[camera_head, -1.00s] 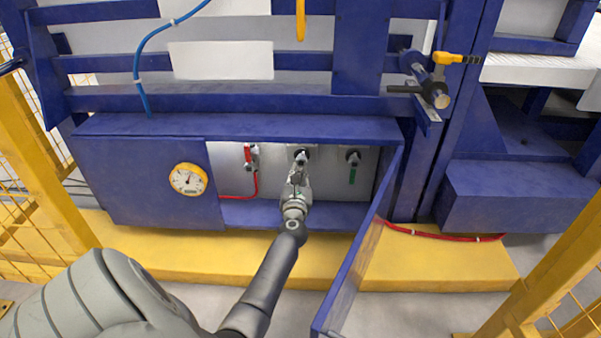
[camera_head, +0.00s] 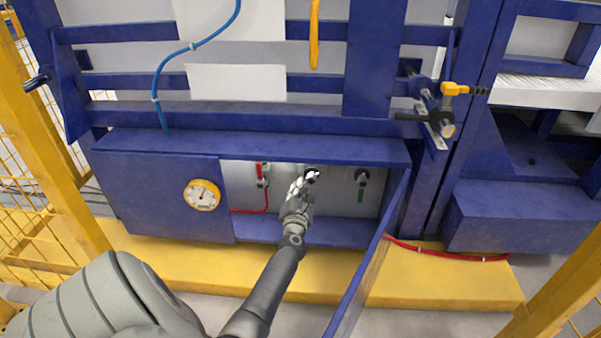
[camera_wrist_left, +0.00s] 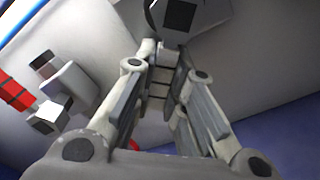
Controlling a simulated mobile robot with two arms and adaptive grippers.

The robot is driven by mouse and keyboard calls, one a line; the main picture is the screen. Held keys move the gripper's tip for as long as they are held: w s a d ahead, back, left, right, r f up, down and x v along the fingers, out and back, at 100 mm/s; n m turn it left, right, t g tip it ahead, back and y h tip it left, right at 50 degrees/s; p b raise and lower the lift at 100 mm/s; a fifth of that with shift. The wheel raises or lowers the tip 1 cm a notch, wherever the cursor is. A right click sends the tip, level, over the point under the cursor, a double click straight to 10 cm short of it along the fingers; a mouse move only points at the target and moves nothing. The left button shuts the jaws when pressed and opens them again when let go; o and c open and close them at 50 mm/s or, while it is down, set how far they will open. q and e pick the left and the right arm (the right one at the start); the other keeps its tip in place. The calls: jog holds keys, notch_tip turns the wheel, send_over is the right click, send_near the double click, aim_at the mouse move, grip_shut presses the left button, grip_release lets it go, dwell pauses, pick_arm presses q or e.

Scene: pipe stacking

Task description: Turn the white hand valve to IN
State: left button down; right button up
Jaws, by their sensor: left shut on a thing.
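The white hand valve (camera_head: 312,173) is the middle of three valves inside the open blue cabinet, with a dark round base. My left gripper (camera_head: 303,184) reaches up to it from below and covers most of its handle. In the left wrist view my left gripper's fingers (camera_wrist_left: 168,60) come together at the pale valve part with a dark square face (camera_wrist_left: 180,16) at the top. The gripper is shut on the valve handle. The handle's exact angle and any IN mark are hidden or too small to read. My right gripper is not in view.
A red-handled valve (camera_head: 263,174) is to the left and a green-handled valve (camera_head: 362,184) to the right. The open cabinet door (camera_head: 372,262) stands close on the right. A round gauge (camera_head: 202,195) is on the left panel. The cabinet's overhanging top (camera_head: 250,146) is above.

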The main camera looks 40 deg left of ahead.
pick_arm(q)
jog(key=shift+f, duration=0.1)
jog(key=c, duration=1.5)
grip_release()
jog(key=shift+o, duration=0.2)
jog(key=v, duration=1.2)
